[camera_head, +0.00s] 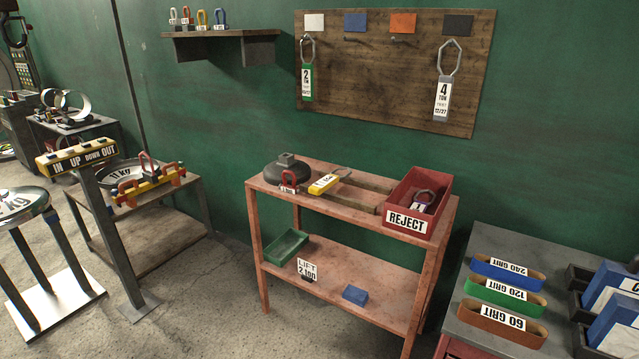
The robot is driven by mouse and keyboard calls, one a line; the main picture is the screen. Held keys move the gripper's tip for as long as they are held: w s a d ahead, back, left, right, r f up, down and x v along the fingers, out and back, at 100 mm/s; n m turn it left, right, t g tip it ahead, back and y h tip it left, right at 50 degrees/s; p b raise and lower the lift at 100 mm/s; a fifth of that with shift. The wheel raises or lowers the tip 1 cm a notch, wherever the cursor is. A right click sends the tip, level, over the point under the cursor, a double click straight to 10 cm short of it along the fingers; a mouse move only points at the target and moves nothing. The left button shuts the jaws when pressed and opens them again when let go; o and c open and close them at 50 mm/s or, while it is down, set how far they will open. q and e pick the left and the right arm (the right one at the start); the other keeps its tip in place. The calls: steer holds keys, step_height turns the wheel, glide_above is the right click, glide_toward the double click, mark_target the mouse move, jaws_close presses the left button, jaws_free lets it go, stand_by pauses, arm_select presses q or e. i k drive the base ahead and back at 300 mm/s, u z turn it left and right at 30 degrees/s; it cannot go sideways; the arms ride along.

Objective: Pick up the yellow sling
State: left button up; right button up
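A yellow sling (325,184) lies flat on the top of the salmon-coloured rack (262,187), near the middle. It has a white label, too small to read, and a metal part reaches from it to the upper right. On the wooden board (385,105), a green-tagged sling (307,82) marked 2 ton hangs at the left and a grey sling (442,98) marked 4 ton hangs at the right. Neither of my grippers is in view.
The rack top also holds a dark round weight (285,168), a red shackle (289,183) and a red REJECT bin (433,220). The lower shelf holds a green tray (286,246) and a blue block (355,294). A button post (115,235) stands left; grit belts (497,290) lie right.

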mark_target(321, 186)
steer(key=u, duration=0.7)
steer(key=i, duration=0.7)
steer(key=u, duration=0.65)
